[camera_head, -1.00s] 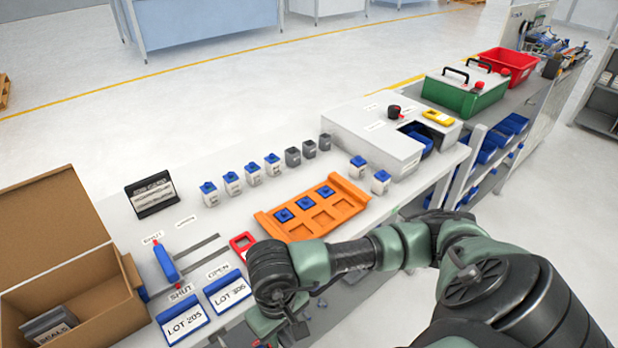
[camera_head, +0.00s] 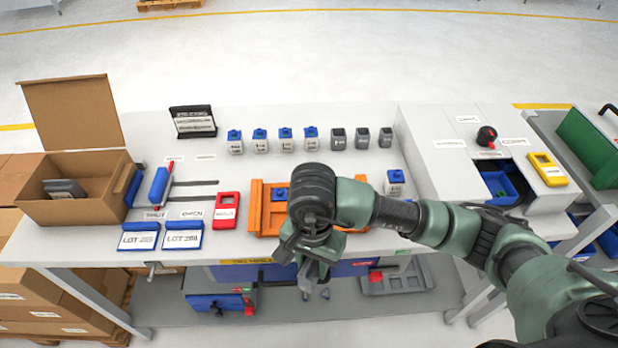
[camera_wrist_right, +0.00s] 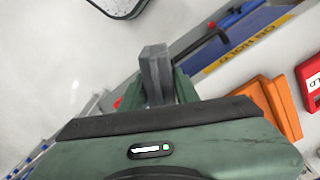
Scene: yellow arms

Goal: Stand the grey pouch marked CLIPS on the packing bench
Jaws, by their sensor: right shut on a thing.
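My right gripper (camera_head: 308,284) points down in front of the bench's front edge, beside the orange tray. In the right wrist view its green fingers are shut on a grey slab-like thing (camera_wrist_right: 155,72), which fits the grey pouch seen edge-on; no CLIPS marking is readable. In the head view the arm mostly hides it. The packing bench (camera_head: 290,185) has a pale top. Another grey pouch (camera_head: 65,189) lies in the open cardboard box (camera_head: 75,211) at the left; its marking is too small to read now. My left gripper is not in view.
Two blue LOT plates (camera_head: 183,235), a red frame (camera_head: 227,210) and a blue-handled slider (camera_head: 159,185) occupy the left front. The orange tray (camera_head: 257,212) is partly behind my arm. Small bottles (camera_head: 260,141) line the back. A black sign (camera_head: 193,122) stands back left. Bare top lies between them.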

